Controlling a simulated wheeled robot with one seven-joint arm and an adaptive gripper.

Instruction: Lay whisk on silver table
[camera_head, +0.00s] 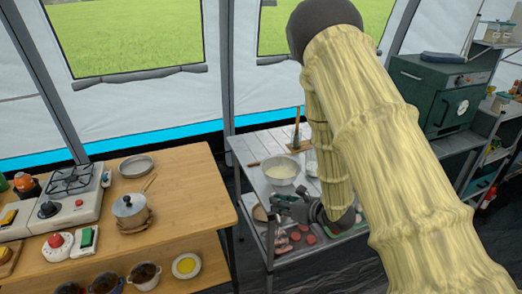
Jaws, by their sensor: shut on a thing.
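The silver table (244,148) stands right of the wooden counter, with a grey metal top. My gripper (278,206) is low over the table's front part, just in front of a metal bowl (282,182) with pale contents. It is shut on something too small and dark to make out. I cannot clearly identify the whisk; my gripper and arm hide part of this area. A thin wooden handle (254,163) lies left of the bowl, but I cannot tell what it belongs to.
Sliced red and pink food (283,240) lies in front of my gripper. An upright utensil (297,125) stands at the back. A dark green oven (432,90) is at right. The wooden counter (190,180) holds a stove (65,195) and pot (130,208). My arm covers the table's right part.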

